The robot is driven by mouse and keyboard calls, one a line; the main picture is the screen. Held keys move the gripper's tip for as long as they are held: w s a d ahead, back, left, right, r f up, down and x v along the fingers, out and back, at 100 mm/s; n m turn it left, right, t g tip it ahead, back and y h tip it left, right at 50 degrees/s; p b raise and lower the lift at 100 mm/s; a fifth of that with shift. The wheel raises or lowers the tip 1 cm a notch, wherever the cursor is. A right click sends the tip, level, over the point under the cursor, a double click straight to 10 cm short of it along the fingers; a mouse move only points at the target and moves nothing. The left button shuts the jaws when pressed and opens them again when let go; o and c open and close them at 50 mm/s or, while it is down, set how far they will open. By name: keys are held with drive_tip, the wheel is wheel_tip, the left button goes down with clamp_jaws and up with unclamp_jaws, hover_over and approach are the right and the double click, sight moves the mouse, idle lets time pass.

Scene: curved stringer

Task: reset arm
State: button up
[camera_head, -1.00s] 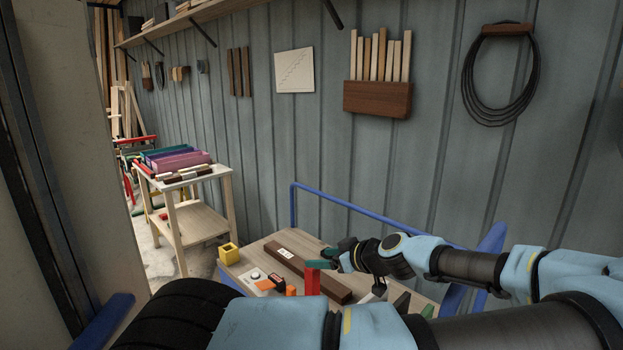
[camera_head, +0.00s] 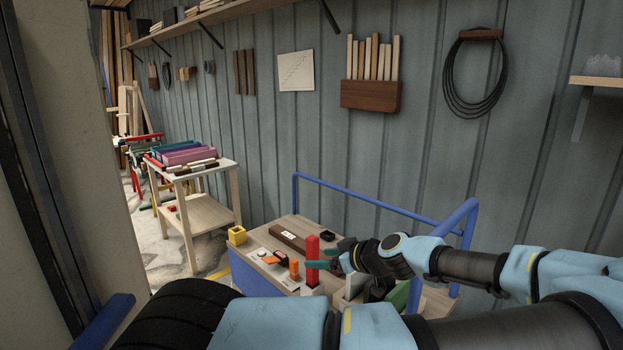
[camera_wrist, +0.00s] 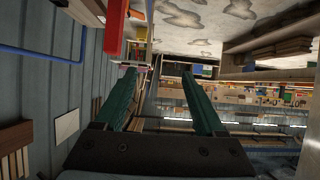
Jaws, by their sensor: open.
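My gripper (camera_head: 318,259) reaches over the near cart (camera_head: 257,238) from the right in the head view. In the wrist view its two green fingers (camera_wrist: 157,95) stand wide apart with nothing between them. A red upright block (camera_head: 312,262) shows close by the fingertips in the head view. I cannot tell whether they touch it.
A corrugated wall (camera_head: 330,130) runs along the back.

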drive_tip(key=s+a+f+m+g+h, duration=0.25)
drive_tip(key=s+a+f+g, duration=0.35)
drive_tip(key=s+a+g, duration=0.45)
drive_tip(key=s+r+m+t+h, duration=0.3)
drive_tip(key=r+m+h, duration=0.3)
drive_tip(key=r, duration=1)
drive_tip(key=shift+s+d+r+m, duration=0.15)
drive_tip(key=shift+s+d+m, duration=0.3)
drive_tip(key=shift+m, duration=0.4)
